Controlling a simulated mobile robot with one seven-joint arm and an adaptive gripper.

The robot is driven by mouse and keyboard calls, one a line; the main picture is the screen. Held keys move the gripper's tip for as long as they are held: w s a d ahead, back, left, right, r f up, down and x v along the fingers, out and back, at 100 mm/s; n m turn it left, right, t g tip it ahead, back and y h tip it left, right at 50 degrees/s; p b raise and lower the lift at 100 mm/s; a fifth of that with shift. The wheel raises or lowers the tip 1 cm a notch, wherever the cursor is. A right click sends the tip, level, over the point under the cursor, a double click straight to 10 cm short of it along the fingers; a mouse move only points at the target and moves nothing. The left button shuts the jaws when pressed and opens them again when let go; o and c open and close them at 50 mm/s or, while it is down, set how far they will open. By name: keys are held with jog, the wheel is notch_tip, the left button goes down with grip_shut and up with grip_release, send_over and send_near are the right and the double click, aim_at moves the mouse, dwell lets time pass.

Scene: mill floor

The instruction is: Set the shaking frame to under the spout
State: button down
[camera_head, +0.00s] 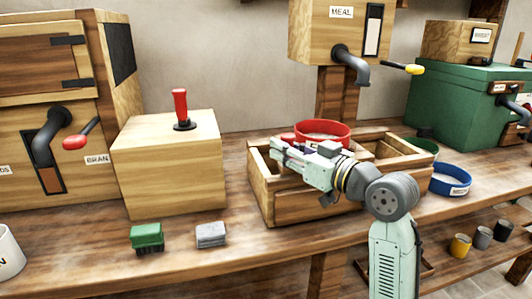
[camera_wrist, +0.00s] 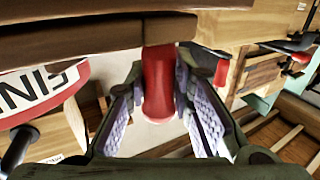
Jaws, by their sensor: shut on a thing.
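The shaking frame (camera_head: 310,207) is an open wooden box with dividers, standing on the bench in the middle of the head view. A red ring sieve (camera_head: 322,132) sits at its back left; its white label shows in the wrist view (camera_wrist: 40,92). My gripper (camera_head: 279,149) reaches over the frame from the right. In the wrist view, its pale purple pads are on both sides of a red handle (camera_wrist: 158,85) below a wooden bar, and it is shut on it. The dark spout (camera_head: 351,64) of the MEAL box is above and behind the frame's right part.
A wooden block with a red lever (camera_head: 180,104) stands left of the frame. A blue ring sieve (camera_head: 450,180) is close to the right.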

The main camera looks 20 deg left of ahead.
jog(key=w+d, duration=0.2)
jog(key=d, duration=0.1)
jog(key=w+d, duration=0.4)
jog(key=d, duration=0.1)
jog(key=shift+d, duration=0.35)
jog(key=shift+r, duration=0.1)
jog(key=c, duration=1.6)
grip_release()
jog(key=shift+w+d, duration=0.1)
jog(key=shift+d, duration=0.05)
jog(key=shift+o, duration=0.9)
jog(key=v, duration=1.2)
